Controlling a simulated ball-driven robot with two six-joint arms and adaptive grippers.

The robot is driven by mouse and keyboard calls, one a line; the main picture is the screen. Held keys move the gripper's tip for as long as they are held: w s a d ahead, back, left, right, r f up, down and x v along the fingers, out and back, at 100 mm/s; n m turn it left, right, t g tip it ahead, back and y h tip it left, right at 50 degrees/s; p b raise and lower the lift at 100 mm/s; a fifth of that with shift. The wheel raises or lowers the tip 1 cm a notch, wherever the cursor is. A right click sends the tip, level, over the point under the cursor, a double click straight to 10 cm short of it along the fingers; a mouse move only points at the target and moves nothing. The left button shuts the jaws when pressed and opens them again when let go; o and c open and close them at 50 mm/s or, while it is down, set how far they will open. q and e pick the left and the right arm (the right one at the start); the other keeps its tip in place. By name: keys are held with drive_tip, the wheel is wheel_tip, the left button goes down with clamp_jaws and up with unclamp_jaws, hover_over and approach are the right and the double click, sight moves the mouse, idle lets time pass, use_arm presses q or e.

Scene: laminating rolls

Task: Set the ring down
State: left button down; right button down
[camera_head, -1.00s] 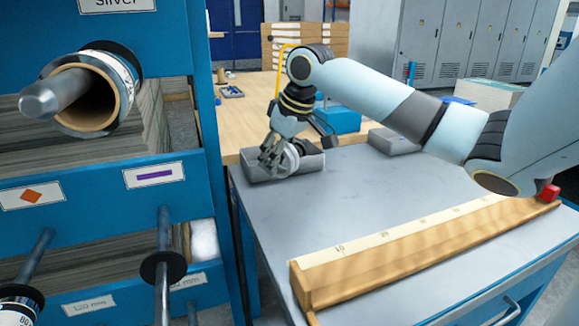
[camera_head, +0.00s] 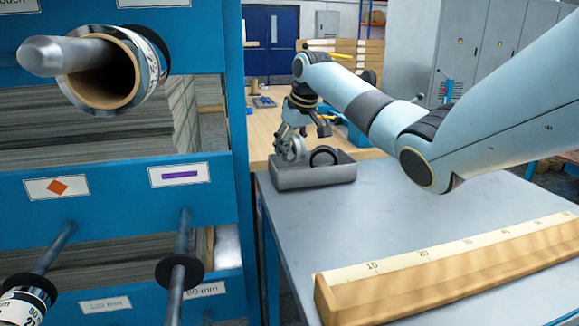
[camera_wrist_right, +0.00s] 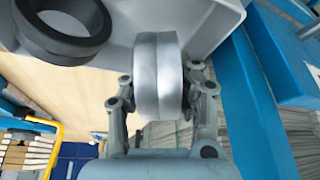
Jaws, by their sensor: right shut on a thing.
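A silver ring (camera_head: 297,148) is held upright in my right gripper (camera_head: 289,146), which is shut on it at the left end of a grey tray (camera_head: 315,178). In the right wrist view the silver ring (camera_wrist_right: 157,75) sits between the fingers of the gripper (camera_wrist_right: 160,100), over the edge of the pale tray (camera_wrist_right: 215,22). I cannot tell whether the ring touches the tray. A black ring (camera_head: 325,156) is in the tray, to the right of the silver one; it also shows in the right wrist view (camera_wrist_right: 62,30). My left gripper is not in view.
The tray stands on a grey table (camera_head: 365,215) with a wooden ruler block (camera_head: 450,265) along its front. A blue rack (camera_head: 120,210) with protruding rods and a large roll (camera_head: 110,72) stands at the left. The table's middle is clear.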

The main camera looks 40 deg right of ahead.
sight(291, 157)
wheel_tip(291, 157, down, 4)
drive_tip(key=shift+f+b, duration=0.1)
drive_tip(key=shift+b, duration=0.35)
drive_tip(key=c, duration=1.3)
unclamp_jaws()
drive_tip(key=shift+o, duration=0.2)
drive_tip(key=p+v, duration=0.3)
drive_tip(key=v, duration=0.9)
drive_tip(key=shift+s, duration=0.1)
